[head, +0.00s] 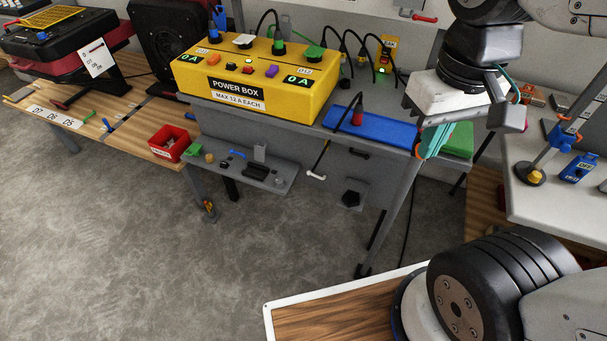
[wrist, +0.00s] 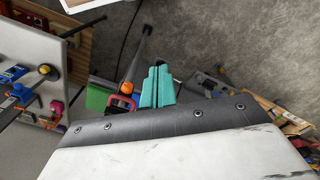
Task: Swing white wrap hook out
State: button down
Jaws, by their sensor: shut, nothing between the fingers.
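A small white piece (head: 316,176) shows at the bench front in the head view, at the lower end of a thin dark line. It may be the white wrap hook, but it is too small to tell its shape or how far it is turned. My gripper (head: 432,142) has teal fingers, which are shut and empty. It is at the right end of the bench, to the right of the white piece and apart from it. In the wrist view the shut teal fingers (wrist: 157,86) point away past the wrist housing. I cannot make out the white piece there.
A yellow power box (head: 258,78) stands on the grey bench, with a blue mat (head: 385,131) to its right. A grey shelf (head: 215,165) with small parts juts from the front. A red bin (head: 168,145) is at left. Open floor (head: 150,250) lies in front.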

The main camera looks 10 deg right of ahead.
aim_at(309, 173)
jog(key=u, duration=0.7)
jog(key=i, duration=0.35)
jog(key=z, duration=0.7)
